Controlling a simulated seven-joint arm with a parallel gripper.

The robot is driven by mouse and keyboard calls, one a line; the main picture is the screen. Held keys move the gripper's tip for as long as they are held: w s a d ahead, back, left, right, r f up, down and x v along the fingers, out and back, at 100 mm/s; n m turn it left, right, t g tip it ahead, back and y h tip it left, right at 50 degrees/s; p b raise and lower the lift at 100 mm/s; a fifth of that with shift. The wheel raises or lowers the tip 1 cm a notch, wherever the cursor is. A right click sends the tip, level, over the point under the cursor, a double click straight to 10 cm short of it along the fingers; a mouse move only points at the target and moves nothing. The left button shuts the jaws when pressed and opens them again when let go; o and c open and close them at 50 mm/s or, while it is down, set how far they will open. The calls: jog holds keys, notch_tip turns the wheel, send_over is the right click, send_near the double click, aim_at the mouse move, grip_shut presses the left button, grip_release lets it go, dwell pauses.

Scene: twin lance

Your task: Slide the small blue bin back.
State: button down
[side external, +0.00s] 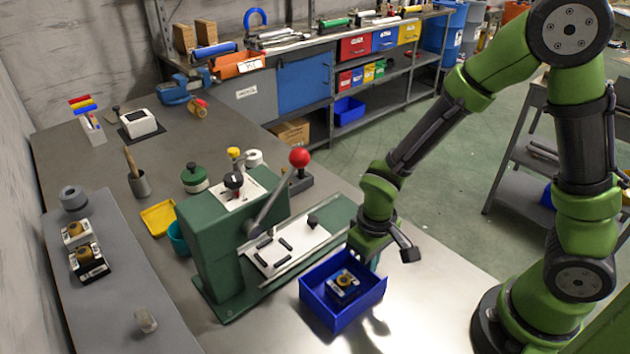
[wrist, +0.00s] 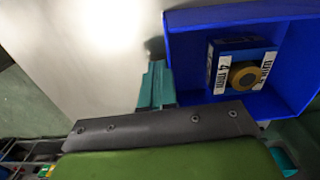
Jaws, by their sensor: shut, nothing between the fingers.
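The small blue bin (side external: 357,311) sits on the grey bench near its front edge, beside the green press. Its rim shows in the wrist view (wrist: 235,14). A small labelled box with a round tan top (side external: 343,284) lies inside the bin; it also shows in the wrist view (wrist: 242,70). My gripper (side external: 372,262) is low at the bin's far right side. In the wrist view my teal fingers (wrist: 155,82) are together and empty, just outside the bin's wall. I cannot tell whether they touch it.
The green press (side external: 222,245) with a red-knobbed lever (side external: 299,158) stands left of the bin. A yellow tray (side external: 158,217) and a teal cup (side external: 178,238) lie beyond it. A grey raised shelf (side external: 105,300) runs along the left. The bench right of the bin is bare.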

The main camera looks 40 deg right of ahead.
aim_at(341, 283)
jog(key=shift+a, duration=0.2)
jog(key=shift+a, duration=0.85)
jog(key=shift+a, duration=0.1)
jog(key=shift+s+a, duration=0.15)
jog(key=shift+a, duration=0.7)
jog(key=shift+a, duration=0.15)
jog(key=shift+a, duration=0.9)
jog(key=shift+a, duration=0.1)
jog(key=shift+a, duration=0.85)
jog(key=shift+a, duration=0.15)
